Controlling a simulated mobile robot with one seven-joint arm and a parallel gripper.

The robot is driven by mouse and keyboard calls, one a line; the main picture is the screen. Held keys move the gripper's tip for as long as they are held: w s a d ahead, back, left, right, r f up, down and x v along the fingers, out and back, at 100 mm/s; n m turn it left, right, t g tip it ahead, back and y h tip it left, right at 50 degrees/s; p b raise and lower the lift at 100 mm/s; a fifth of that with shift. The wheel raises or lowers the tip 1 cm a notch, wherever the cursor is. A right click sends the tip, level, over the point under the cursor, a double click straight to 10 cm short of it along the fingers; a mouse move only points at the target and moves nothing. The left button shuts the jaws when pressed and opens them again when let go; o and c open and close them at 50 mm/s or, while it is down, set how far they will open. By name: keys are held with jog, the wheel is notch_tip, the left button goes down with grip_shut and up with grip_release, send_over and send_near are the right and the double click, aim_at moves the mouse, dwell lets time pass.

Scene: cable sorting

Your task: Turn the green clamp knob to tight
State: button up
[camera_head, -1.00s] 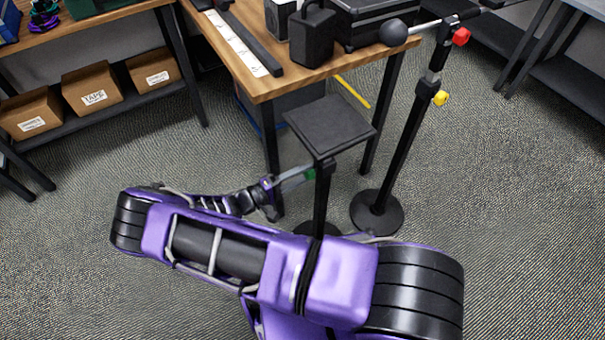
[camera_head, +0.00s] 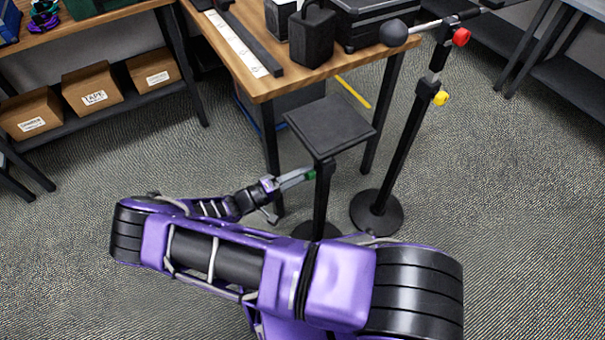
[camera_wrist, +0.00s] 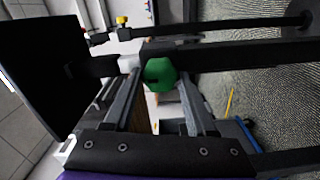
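The green clamp knob (camera_wrist: 160,75) is in the middle of the wrist view, on the dark post of a small stand. My gripper (camera_wrist: 161,72) has one grey finger on each side of the knob. The knob fills the gap between the fingertips, and the gripper looks shut on it. In the head view my gripper (camera_head: 294,179) reaches the post from the left, below the stand's square black top (camera_head: 330,125). The knob's marking is too small to read.
A taller stand with a red knob (camera_head: 461,37) and a yellow knob (camera_head: 440,98) stands just right. A wooden table (camera_head: 262,88) is behind, with a black case (camera_head: 375,20) on it. Cardboard boxes (camera_head: 92,87) sit on a shelf at left. Carpet is open at right.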

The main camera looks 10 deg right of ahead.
jog(key=o, duration=0.3)
jog(key=v, duration=1.7)
jog(key=shift+a, duration=0.15)
